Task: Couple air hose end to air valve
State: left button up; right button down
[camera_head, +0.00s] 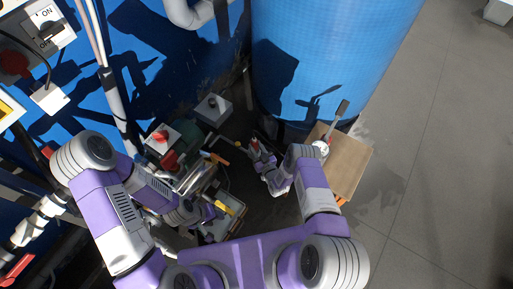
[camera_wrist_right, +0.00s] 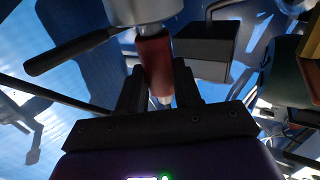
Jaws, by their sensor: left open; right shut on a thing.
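My right gripper (camera_head: 258,152) is low in front of the large blue tank in the head view. In the right wrist view its two dark fingers (camera_wrist_right: 158,90) are shut on a red cylindrical piece (camera_wrist_right: 154,62) with a pale lower tip, which looks like the air hose end. A silver fitting (camera_wrist_right: 142,12) with a dark lever (camera_wrist_right: 70,52), perhaps the air valve, sits directly above the red piece; I cannot tell whether they are coupled. My left gripper (camera_head: 207,205) is open among the equipment at the lower left, partly hidden by my arm. The hose's run is not clear.
The blue tank (camera_head: 325,50) fills the top. A brown board (camera_head: 347,165) with a brush-like tool (camera_head: 340,112) is right of my right arm. A grey box (camera_head: 213,109) and a red-knobbed box (camera_head: 161,138) stand left. The grey floor (camera_head: 440,150) at right is clear.

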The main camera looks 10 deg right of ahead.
jog(key=c, duration=0.7)
grip_release()
jog(key=p+v, duration=0.3)
jog(key=v, duration=0.5)
jog(key=s+a+r+m+g+p, duration=0.2)
jog(key=s+r+g+p, duration=0.1)
jog(key=s+r+g, duration=0.5)
jog(key=s+a+r+m+g+p, duration=0.2)
jog(key=s+r+g, duration=0.7)
jog(key=s, duration=0.5)
jog(key=shift+a+m+p, duration=0.3)
jog(key=shift+m+p, duration=0.4)
jog(key=shift+m, duration=0.1)
